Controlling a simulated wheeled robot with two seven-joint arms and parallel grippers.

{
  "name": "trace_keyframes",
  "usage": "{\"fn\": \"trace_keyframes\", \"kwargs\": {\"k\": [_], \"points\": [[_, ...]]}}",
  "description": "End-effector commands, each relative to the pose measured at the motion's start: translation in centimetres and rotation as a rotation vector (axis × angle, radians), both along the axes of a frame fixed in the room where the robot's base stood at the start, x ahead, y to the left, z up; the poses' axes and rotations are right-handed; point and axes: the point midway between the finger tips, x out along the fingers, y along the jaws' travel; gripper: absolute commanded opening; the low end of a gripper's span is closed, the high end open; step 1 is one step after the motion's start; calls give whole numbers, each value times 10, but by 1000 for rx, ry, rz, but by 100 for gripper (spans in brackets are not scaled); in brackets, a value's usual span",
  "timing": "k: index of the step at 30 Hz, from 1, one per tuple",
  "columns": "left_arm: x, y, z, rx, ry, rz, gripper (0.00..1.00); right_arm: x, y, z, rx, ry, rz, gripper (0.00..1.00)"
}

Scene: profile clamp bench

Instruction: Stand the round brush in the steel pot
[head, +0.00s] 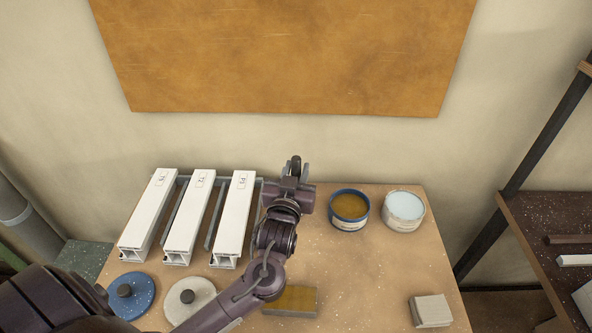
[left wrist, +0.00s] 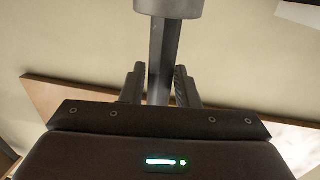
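My left gripper (head: 293,178) is above the back edge of the bench, left of two round pots. In the left wrist view its two dark fingers (left wrist: 160,84) close on a dark grey handle, which I take to be the round brush (left wrist: 165,45). A lighter grey cylindrical part (left wrist: 168,8) tops that handle and is cut off by the frame edge. The steel pot (head: 403,222) looks like the grey, pale-blue-filled one at the right. A blue-rimmed pot (head: 348,222) with brown contents stands left of it. My right gripper is not in view.
White profiles (head: 195,218) lie in a rack at the left. A blue lid (head: 140,290) and a grey lid (head: 195,290) lie in front. A yellowish block (head: 292,302) and a pale block (head: 432,310) lie near the front. The bench (head: 370,270) is clear before the pots.

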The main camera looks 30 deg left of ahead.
Motion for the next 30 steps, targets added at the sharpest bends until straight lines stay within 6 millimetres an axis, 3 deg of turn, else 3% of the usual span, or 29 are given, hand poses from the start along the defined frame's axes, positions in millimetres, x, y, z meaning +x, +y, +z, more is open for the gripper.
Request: {"fn": "trace_keyframes", "kwargs": {"k": [3,14,30], "points": [[0,0,1,0,0,0,43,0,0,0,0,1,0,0],[-3,-1,3,0,0,-1,43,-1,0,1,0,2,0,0],[-100,-30,1,-2,1,-1,43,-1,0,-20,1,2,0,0]]}}
